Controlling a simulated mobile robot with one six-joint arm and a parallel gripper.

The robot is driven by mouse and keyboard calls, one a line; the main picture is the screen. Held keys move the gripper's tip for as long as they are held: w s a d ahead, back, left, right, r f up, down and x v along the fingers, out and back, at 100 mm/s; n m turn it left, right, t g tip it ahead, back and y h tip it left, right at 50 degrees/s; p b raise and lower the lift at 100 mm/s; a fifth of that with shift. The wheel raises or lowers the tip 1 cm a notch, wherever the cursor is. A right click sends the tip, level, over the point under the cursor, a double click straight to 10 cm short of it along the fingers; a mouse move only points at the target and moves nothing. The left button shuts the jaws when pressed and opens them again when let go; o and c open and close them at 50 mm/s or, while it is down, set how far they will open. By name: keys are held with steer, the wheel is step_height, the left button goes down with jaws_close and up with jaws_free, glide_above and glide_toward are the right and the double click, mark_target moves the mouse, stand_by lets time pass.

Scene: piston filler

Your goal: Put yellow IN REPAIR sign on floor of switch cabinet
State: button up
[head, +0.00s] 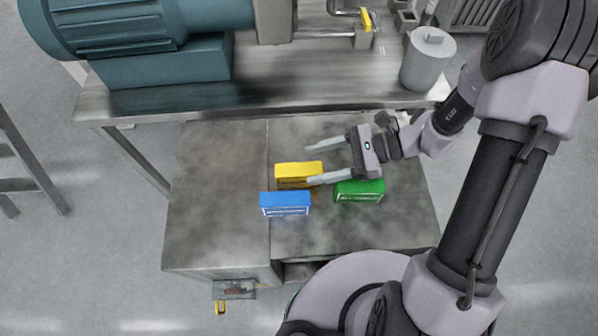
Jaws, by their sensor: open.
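The yellow sign (298,169) stands on the grey metal top (225,195) of a low cabinet-like unit. Its front face is partly visible, but its lettering is too small to read. My gripper (309,165) comes in from the right with its two fingers spread. The near finger's tip is at the right end of the yellow sign in the picture, and the far finger lies beyond it. I cannot tell if either touches it. Nothing is held. No switch cabinet floor can be made out clearly; a dark opening (299,272) shows at the unit's front edge.
A blue sign (285,203) stands just in front of the yellow one, and a green sign (360,191) to the right under my gripper. Behind are a bench with a teal motor (120,40) and a grey canister (427,60). The top's left part is clear.

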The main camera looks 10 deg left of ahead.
mark_target(301, 169)
steer(key=x, duration=0.5)
steer(key=shift+f, duration=0.2)
steer(key=shift+d, duration=0.1)
steer(key=c, duration=0.4)
jaws_close()
